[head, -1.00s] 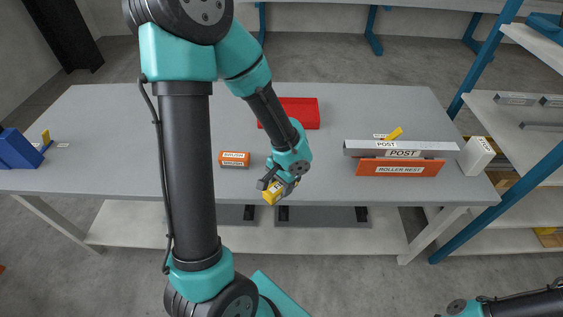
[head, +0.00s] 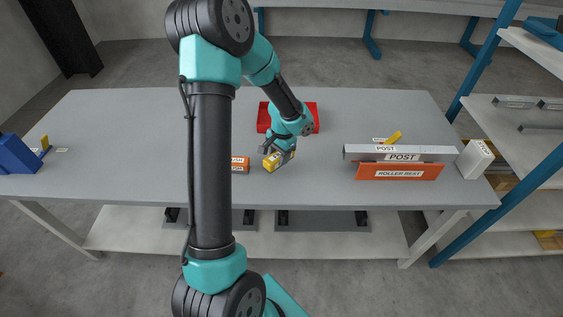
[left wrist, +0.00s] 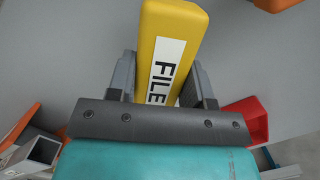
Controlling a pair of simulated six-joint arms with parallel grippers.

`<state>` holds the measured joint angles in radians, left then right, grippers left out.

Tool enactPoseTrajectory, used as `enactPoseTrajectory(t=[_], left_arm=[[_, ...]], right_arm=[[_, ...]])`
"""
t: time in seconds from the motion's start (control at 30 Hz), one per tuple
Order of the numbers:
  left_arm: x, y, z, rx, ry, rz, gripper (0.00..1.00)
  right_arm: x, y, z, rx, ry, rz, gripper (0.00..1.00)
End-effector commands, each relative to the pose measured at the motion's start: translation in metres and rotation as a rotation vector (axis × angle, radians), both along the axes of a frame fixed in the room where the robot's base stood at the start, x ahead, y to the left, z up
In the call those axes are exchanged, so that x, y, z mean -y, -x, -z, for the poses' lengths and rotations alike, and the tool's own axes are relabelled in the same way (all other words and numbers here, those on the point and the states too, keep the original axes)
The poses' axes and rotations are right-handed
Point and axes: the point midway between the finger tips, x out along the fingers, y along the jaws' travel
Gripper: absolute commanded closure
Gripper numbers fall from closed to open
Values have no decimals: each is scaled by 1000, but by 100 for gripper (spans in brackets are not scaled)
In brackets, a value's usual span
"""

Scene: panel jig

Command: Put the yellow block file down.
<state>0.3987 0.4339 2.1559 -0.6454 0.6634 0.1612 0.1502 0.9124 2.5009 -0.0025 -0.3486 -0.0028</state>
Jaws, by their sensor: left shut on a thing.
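The yellow block file (head: 259,177) is in my left gripper (head: 276,158), near the front edge of the grey table in the head view. In the left wrist view the file (left wrist: 165,30) stands out between the two fingers of the left gripper (left wrist: 163,82), with its white FILE label facing the camera. The gripper is shut on it. Grey table surface shows around the file; I cannot tell whether the file touches the table. My right gripper is not in view.
An orange brush block (head: 240,165) lies just left of the file, partly behind my arm. A red tray (head: 311,117) lies behind the gripper. An orange roller rest (head: 370,171) and grey posts (head: 352,151) stand to the right. Table between file and roller rest is clear.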

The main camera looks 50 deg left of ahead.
Motion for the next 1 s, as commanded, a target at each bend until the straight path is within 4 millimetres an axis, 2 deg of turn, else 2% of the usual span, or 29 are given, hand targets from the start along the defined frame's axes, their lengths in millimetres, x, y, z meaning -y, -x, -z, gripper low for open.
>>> enactPoseTrajectory(t=[0.27, 0.57, 0.97, 1.0], left_arm=[[0, 0, 3, -1, 0, 0, 89], [-2, 2, 34, 0, -1, -4, 89], [-1, 2, 38, 0, -1, -4, 89], [-1, 2, 38, -1, -1, -4, 52]], right_arm=[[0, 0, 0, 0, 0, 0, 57], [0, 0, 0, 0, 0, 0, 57], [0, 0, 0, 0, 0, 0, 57], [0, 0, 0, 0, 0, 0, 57]])
